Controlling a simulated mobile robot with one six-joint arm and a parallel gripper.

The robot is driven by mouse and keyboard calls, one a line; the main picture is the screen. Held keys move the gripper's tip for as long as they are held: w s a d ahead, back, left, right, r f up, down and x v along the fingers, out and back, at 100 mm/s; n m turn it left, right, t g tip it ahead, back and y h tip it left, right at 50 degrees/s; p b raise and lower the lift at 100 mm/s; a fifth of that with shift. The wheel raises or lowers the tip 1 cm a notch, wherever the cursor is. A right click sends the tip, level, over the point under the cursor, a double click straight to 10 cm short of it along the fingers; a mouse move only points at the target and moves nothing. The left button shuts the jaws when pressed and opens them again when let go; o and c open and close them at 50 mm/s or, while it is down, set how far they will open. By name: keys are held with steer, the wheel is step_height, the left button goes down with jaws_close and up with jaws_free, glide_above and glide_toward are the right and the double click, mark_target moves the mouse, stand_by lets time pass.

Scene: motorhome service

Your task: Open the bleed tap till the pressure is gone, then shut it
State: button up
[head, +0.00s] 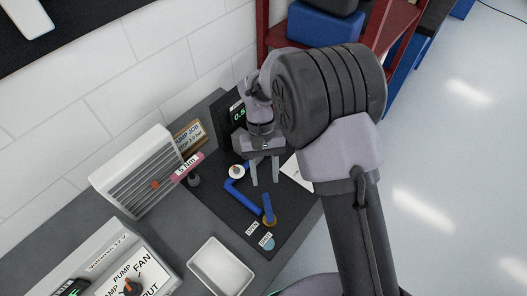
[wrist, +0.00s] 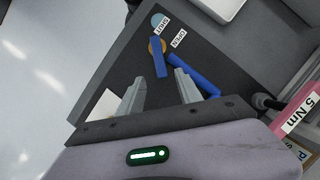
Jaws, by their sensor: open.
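The bleed tap (head: 268,207) has a blue lever on a brass-coloured body and stands on a dark mat. It also shows in the wrist view (wrist: 160,60), ahead of my fingertips. White labels reading OPEN (wrist: 178,38) and SHUT (wrist: 162,29) lie beside it, on the side away from my gripper. A digital display (head: 238,113) behind my gripper is partly hidden; its reading starts with what looks like 0.5. My gripper (head: 265,182) is open and empty, pointing down, just short of the lever; the wrist view shows the lever lined up between the fingers (wrist: 160,80).
A blue pipe (head: 241,199) runs beside the tap. A pink-handled tool marked 5 Nm (head: 187,167) and a grey louvred unit (head: 138,178) are left. A white tray (head: 221,267) and control panel (head: 128,270) stand in front. A white card (head: 297,172) lies right.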

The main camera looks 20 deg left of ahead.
steer(key=p+v, duration=0.1)
steer(key=v, duration=0.8)
steer(key=shift+r, duration=0.15)
steer(key=s+d+r+m+t+y+b, duration=0.1)
steer(key=d+r+m+t+y+b, duration=0.15)
steer(key=d+b, duration=0.3)
steer(key=s+d+r+m+t+y+b, duration=0.1)
steer(key=d+r+m+b, duration=0.2)
steer(key=d, duration=0.4)
steer(key=s+d+f+m+t+b, duration=0.2)
steer(key=s+d+t+b, duration=0.1)
steer(key=s+d+b, duration=0.1)
steer(key=s+d+f+m+t+b, duration=0.2)
steer(key=s+d+f+t+b, duration=0.1)
steer(key=s+d+b, duration=0.2)
steer(key=s+d, duration=0.2)
steer(key=s, duration=0.1)
steer(key=shift+s+f, duration=0.25)
steer(key=shift+s, duration=0.05)
